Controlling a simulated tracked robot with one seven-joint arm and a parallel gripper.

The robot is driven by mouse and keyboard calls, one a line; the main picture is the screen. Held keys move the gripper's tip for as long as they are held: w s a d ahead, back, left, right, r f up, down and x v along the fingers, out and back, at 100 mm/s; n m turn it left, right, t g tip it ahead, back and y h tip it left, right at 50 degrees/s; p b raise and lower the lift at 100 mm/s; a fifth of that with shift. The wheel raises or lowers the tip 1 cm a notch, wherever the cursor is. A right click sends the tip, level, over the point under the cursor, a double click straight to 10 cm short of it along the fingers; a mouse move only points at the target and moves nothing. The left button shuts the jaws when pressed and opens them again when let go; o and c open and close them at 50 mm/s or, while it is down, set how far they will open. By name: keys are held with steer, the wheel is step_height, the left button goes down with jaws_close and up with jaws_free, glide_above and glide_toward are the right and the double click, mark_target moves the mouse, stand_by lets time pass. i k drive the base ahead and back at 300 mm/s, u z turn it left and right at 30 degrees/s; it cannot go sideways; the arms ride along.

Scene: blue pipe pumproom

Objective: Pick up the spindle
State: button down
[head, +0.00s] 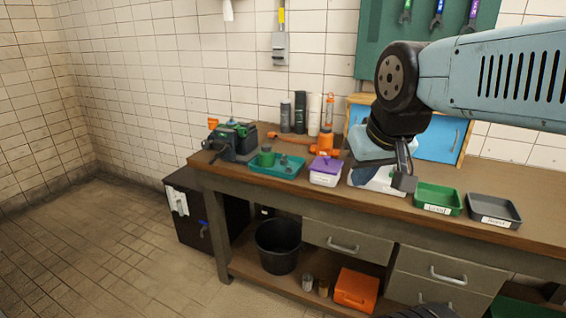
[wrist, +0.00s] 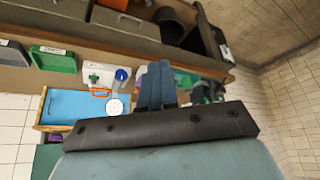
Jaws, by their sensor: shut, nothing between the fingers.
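A teal tray (head: 258,170) stands on the workbench left of centre in the head view. It holds a green cylinder (head: 266,157) and small grey parts (head: 284,160). I cannot tell for sure which part is the spindle. My gripper (head: 404,183) hangs above the bench, right of the purple-lidded box (head: 325,172) and apart from the tray. Its fingers (wrist: 157,86) are together and empty in the wrist view, which sees the bench upside down. The fingers hide part of the bench there.
A green tray (head: 438,198) and a grey tray (head: 494,211) stand to the right on the bench (head: 540,228). A vice (head: 232,140) is at the left end. An orange pipe wrench (head: 290,138), bottles (head: 300,112) and a blue cabinet (head: 436,142) stand behind.

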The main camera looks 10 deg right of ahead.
mark_target(283, 162)
steer(key=u, duration=0.25)
steer(key=i, duration=1.2)
steer(key=u, duration=0.05)
